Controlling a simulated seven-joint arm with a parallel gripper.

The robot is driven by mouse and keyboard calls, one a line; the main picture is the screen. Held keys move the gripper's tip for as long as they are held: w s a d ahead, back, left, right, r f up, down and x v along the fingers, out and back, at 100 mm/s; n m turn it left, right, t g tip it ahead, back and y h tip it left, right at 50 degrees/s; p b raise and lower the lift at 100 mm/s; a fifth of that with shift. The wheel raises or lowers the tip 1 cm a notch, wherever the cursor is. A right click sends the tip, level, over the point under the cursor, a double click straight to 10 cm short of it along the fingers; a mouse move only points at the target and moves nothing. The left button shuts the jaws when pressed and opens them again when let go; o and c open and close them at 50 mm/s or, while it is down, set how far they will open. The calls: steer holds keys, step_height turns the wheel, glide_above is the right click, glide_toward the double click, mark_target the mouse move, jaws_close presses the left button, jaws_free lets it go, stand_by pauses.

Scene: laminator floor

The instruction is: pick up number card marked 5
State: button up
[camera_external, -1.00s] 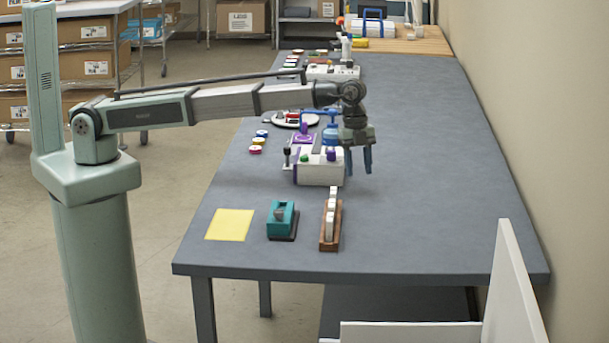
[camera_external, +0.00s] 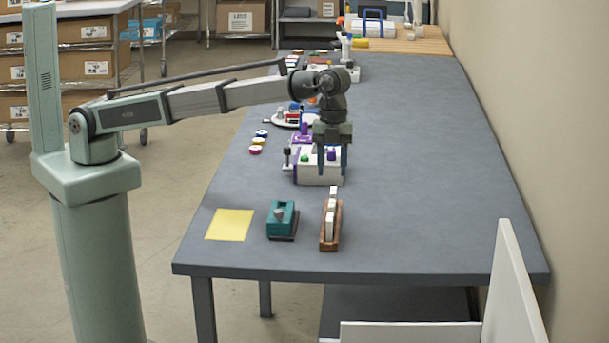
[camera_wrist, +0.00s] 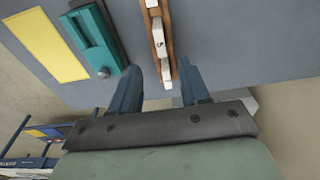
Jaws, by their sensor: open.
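A narrow brown wooden rack (camera_external: 337,236) stands on the grey table and holds a row of white cards (camera_external: 331,204). In the wrist view the rack (camera_wrist: 171,50) runs down toward the gap between my fingers. A white card with a small dark mark like a 5 (camera_wrist: 159,44) stands in it. Another white card (camera_wrist: 152,4) is at the top edge, its face unreadable. My gripper (camera_external: 331,170) is open and empty, above and behind the rack in the outside view. In the wrist view its blue fingers (camera_wrist: 160,68) are apart, on either side of the rack's line.
A teal device (camera_external: 281,215) and a yellow sheet (camera_external: 230,224) lie left of the rack. A white box with coloured knobs (camera_external: 318,172) is beneath and behind my gripper. Small coloured discs (camera_external: 258,141) lie farther left. The table's right side is clear.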

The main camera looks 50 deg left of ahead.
mark_target(332, 202)
steer(key=f, duration=1)
steer(key=shift+s+d+f, duration=0.3)
steer(key=shift+d+f, duration=0.05)
steer(key=shift+d, duration=0.05)
jaws_close()
